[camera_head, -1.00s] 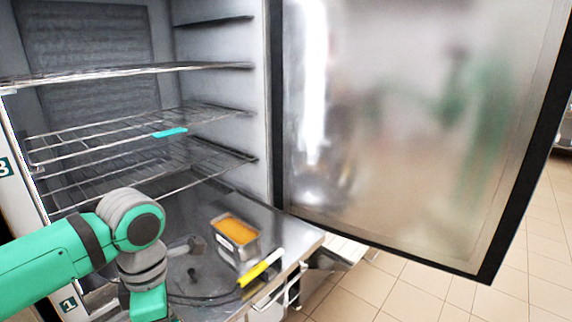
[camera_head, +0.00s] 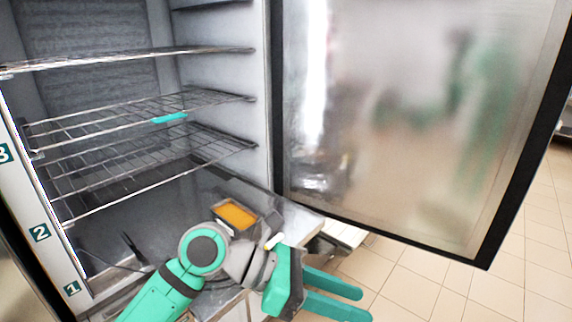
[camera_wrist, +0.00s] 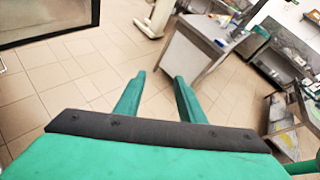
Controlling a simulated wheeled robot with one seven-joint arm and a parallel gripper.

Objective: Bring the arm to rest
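My gripper (camera_head: 350,300) is at the lower middle of the head view, past the front of the open freezer cabinet (camera_head: 270,100). Its two green fingers point right and are apart, with nothing between them. In the wrist view my gripper (camera_wrist: 160,78) is open and empty, with the tiled floor beyond it. My arm is folded low in front of the cabinet and covers part of the steel surface under the shelves.
A metal pan with orange contents (camera_head: 236,214) stands just behind my arm. A yellow-and-white thing (camera_head: 274,241) is partly hidden. The freezer door (camera_head: 400,120) stands wide open at right. A steel counter (camera_wrist: 195,50) stands across the floor. Wire shelves (camera_head: 90,130) are inside.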

